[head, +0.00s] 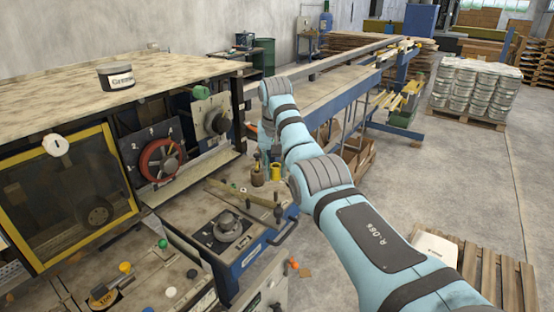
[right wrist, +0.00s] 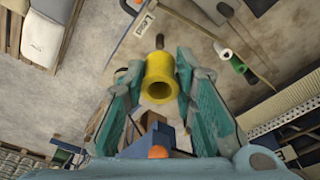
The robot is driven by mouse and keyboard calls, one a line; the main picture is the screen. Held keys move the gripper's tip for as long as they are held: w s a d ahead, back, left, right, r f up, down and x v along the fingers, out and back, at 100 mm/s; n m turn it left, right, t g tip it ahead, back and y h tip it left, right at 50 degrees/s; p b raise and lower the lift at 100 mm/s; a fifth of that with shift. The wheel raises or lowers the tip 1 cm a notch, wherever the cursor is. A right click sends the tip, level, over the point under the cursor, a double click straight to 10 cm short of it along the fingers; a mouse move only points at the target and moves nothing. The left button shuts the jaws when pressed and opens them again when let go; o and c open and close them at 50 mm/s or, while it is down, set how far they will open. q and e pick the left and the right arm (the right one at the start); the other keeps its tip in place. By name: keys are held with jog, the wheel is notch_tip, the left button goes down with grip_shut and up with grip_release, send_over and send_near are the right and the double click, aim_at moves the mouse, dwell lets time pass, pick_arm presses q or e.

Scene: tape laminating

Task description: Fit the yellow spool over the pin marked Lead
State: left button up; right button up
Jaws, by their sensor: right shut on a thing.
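The yellow spool (right wrist: 160,78) is between the teal fingers of my right gripper (right wrist: 157,88) in the right wrist view, with its open bore facing the camera. My right gripper is shut on it. A dark pin (right wrist: 160,41) shows just beyond the spool's far rim, close to the white label reading Lead (right wrist: 146,23). I cannot tell whether spool and pin touch. In the head view the yellow spool (head: 276,172) shows small below my right wrist, above the machine's bench, and my arm hides part of the gripper. My left gripper is not in view.
In the head view, a brown bottle-like object (head: 257,175) stands left of the spool. A round black knob (head: 228,225) and a lever handle (head: 285,232) are on the bench nearer the camera.

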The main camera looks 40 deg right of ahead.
aim_at(275, 192)
jog(key=shift+d+f, duration=0.1)
jog(key=shift+f, duration=0.35)
jog(key=f, duration=0.1)
jog(key=w+f, duration=0.1)
jog(key=f, duration=0.1)
jog(key=shift+w+d+f, duration=0.15)
jog(key=shift+w+d, duration=0.1)
jog(key=shift+s+f, duration=0.1)
jog(key=shift+f, duration=0.15)
jog(key=shift+s+a+f, duration=0.1)
jog(key=shift+s+f, duration=0.25)
jog(key=shift+f, duration=0.4)
jog(key=shift+w+f, duration=0.2)
jog(key=shift+f, duration=0.45)
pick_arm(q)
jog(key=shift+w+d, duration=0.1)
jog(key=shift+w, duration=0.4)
pick_arm(e)
jog(key=o, duration=0.9)
jog(key=shift+o, duration=0.2)
